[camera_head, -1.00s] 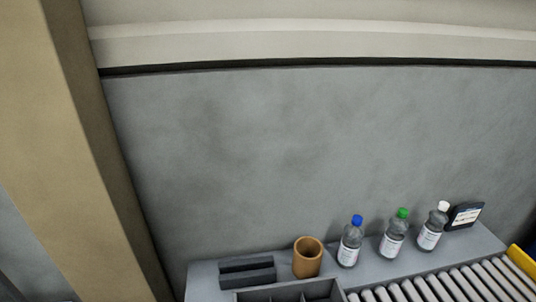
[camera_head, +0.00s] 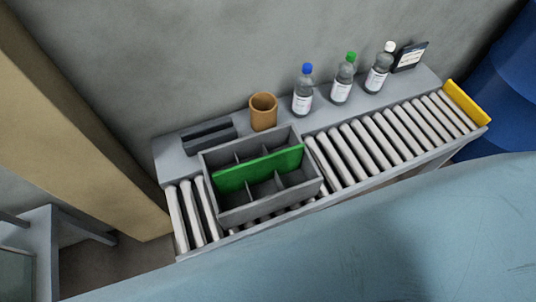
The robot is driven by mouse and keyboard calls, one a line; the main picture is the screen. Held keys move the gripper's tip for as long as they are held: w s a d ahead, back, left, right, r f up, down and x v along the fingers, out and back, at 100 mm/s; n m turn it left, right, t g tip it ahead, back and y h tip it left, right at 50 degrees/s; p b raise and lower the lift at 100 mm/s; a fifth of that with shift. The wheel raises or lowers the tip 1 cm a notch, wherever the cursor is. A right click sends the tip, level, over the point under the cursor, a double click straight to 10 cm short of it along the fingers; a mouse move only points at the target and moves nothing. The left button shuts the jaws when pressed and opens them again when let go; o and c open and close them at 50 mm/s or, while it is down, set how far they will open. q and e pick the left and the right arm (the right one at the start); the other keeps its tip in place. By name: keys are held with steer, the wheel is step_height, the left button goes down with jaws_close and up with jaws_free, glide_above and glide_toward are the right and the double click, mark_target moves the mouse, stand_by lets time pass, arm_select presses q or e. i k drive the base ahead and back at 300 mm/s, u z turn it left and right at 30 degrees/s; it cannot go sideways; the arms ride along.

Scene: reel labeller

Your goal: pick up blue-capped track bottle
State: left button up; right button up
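The blue-capped bottle (camera_head: 303,92) stands upright on the grey shelf behind the roller track. It has a clear grey body and a white label. It is the leftmost of three bottles, just right of an orange-brown cup. The green-capped bottle (camera_head: 343,80) and the white-capped bottle (camera_head: 379,70) stand to its right. Neither of my grippers shows in the head view.
A grey divided crate (camera_head: 217,212) with a green middle panel (camera_head: 258,168) sits on the rollers (camera_head: 365,148). The cup (camera_head: 263,112), a dark slotted block (camera_head: 208,137) and a small display (camera_head: 410,56) share the shelf. A yellow stop (camera_head: 467,104) closes the right end.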

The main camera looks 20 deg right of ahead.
mark_target(303, 92)
steer(key=k, duration=0.5)
steer(key=u, duration=2.95)
steer(key=k, duration=1.5)
steer(key=z, duration=1.85)
